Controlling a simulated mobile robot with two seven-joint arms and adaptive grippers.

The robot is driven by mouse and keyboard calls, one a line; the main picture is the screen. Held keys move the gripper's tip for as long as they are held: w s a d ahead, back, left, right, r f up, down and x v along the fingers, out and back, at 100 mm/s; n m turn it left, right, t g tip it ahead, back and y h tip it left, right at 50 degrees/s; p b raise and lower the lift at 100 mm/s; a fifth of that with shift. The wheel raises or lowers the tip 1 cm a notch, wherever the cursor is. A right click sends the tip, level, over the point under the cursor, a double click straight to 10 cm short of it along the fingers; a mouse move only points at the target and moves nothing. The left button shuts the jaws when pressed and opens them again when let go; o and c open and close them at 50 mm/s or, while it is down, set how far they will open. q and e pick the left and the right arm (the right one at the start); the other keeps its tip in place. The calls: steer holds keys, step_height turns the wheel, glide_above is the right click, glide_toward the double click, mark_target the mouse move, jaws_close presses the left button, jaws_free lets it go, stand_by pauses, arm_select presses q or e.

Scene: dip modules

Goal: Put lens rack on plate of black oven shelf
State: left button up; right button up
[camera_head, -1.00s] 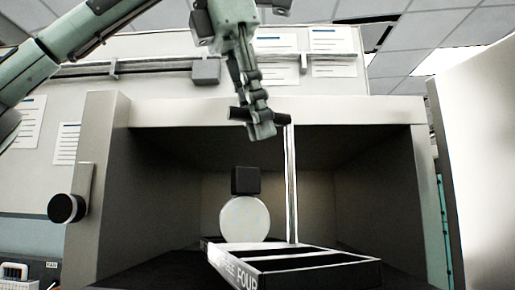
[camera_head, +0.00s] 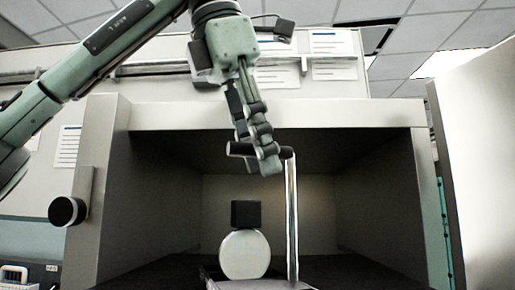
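The lens rack (camera_head: 292,225) shows as an upright metal rod with a black crossbar grip at its top. A pale round disc (camera_head: 245,256) under a black block (camera_head: 246,214) stands beside the rod. Only a pale strip of the rack's tray shows at the bottom edge; the rest is out of frame. My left gripper (camera_head: 266,160) points down with its fingers at the black grip and appears shut on it. The rack hangs in front of or in the oven opening; I cannot tell its depth. A dark floor (camera_head: 365,270) shows inside. No separate plate is distinguishable. My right gripper is out of view.
The oven's pale frame (camera_head: 270,115) surrounds the opening, with side walls left and right. A black knob (camera_head: 67,211) sticks out at left. A white door or panel (camera_head: 475,170) stands at right. The opening's right part is clear.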

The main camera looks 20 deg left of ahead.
arm_select(q)
steer(key=v, duration=1.2)
stand_by(1.5)
